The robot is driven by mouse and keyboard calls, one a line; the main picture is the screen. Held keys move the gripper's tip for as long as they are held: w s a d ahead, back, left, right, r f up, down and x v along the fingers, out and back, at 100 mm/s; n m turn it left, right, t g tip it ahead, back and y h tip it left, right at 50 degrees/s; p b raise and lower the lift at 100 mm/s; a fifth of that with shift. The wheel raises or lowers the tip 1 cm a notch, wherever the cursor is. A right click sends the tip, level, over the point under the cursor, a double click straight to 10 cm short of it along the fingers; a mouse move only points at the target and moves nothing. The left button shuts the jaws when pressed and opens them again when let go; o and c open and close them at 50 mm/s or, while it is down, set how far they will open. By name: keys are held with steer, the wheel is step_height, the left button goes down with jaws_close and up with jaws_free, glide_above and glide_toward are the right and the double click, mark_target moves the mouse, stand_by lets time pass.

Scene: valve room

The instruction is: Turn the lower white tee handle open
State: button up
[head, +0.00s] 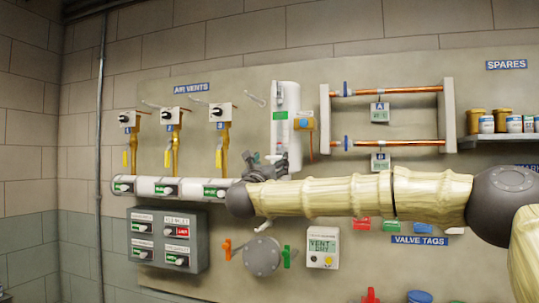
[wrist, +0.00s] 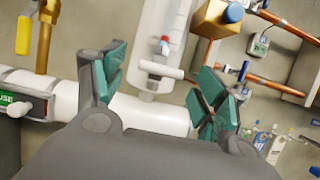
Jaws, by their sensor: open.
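A white tee handle (wrist: 160,69) shows in the wrist view as a short pale crossbar low on a white upright housing (wrist: 162,25). A small red and blue piece (wrist: 165,45) sits just above the bar. My gripper (wrist: 163,75) is open, with its teal-padded fingers on either side of the bar and a gap to each. I cannot tell how deep the bar is between them. In the head view my gripper (head: 268,168) covers the foot of the white housing (head: 286,105), and I cannot make out the lower handle there.
A white horizontal pipe (head: 160,187) runs left of my gripper. A brass block with a blue knob (head: 303,123) and copper pipes (head: 390,92) lie to the right. A grey control box (head: 167,240) and a round grey flange (head: 262,256) are below.

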mark_target(273, 159)
steer(key=shift+p+x, duration=0.45)
steer(key=shift+x, duration=1.5)
